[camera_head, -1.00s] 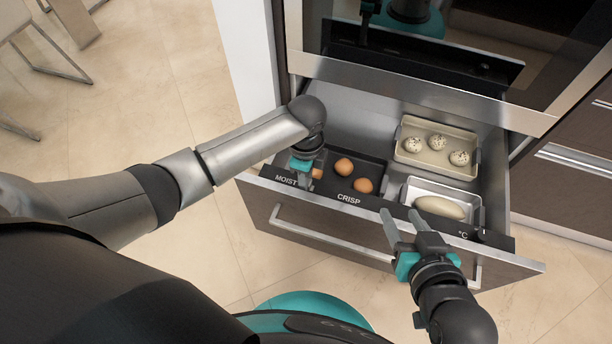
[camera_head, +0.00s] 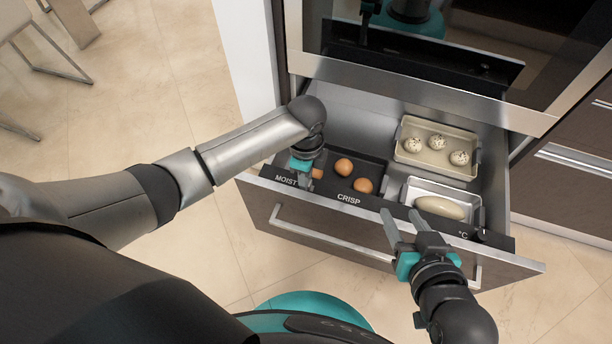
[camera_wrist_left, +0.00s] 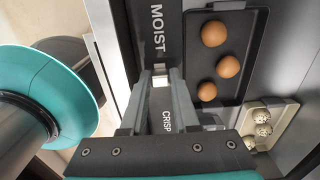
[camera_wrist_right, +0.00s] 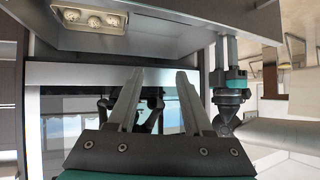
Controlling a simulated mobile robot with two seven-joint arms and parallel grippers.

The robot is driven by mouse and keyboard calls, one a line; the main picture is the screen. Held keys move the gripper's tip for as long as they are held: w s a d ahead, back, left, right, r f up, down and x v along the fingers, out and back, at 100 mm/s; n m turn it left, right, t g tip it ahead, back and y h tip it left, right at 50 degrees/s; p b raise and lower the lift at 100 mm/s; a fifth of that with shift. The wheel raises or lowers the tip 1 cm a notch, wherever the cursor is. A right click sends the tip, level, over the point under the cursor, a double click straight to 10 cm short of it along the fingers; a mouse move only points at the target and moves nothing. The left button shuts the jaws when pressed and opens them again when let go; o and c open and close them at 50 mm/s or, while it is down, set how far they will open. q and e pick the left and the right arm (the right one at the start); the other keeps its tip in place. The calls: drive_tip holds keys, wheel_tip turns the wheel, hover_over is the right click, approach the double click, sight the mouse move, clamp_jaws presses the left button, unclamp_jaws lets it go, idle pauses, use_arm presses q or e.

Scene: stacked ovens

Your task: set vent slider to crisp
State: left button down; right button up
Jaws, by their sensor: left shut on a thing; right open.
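The dark control strip (camera_head: 374,207) runs along the front top edge of an open drawer, with MOIST printed at the left and CRISP nearer the middle. My left gripper (camera_head: 304,181) is at the strip between the two words. In the left wrist view its fingertips (camera_wrist_left: 160,79) are shut on a small pale slider knob (camera_wrist_left: 160,82), between MOIST above and CRISP below. The gripper hides the knob in the head view. My right gripper (camera_head: 396,216) is open and empty, close to the drawer front, right of CRISP.
The drawer holds a dark tray with brown eggs (camera_head: 343,166), a beige tray (camera_head: 405,158) with speckled balls and a metal tray (camera_head: 410,187) with a pale loaf. A bar handle (camera_head: 330,240) crosses the drawer front. The oven door (camera_head: 420,80) is above.

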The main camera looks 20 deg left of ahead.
use_arm(q)
drive_tip(key=shift+d+r+p, duration=0.1)
drive_tip(key=shift+d+p, duration=0.45)
drive_tip(key=shift+d, duration=1.05)
drive_tip(key=shift+s+d, duration=0.15)
drive_tip(key=shift+d, duration=0.75)
use_arm(e)
drive_tip(key=shift+s+d+f+g+h, duration=0.1)
drive_tip(key=shift+s+d+g+h, duration=0.35)
drive_tip(key=shift+d+g, duration=0.3)
drive_tip(key=shift+s+d+f+g+h, duration=0.1)
drive_tip(key=shift+s+d+g+h, duration=0.15)
drive_tip(key=shift+s+d+g, duration=0.45)
use_arm(q)
drive_tip(key=shift+d, duration=0.1)
use_arm(e)
drive_tip(key=shift+w+d, duration=0.15)
drive_tip(key=shift+w, duration=0.05)
use_arm(q)
drive_tip(key=c, duration=0.9)
unclamp_jaws()
drive_tip(key=shift+p, duration=0.3)
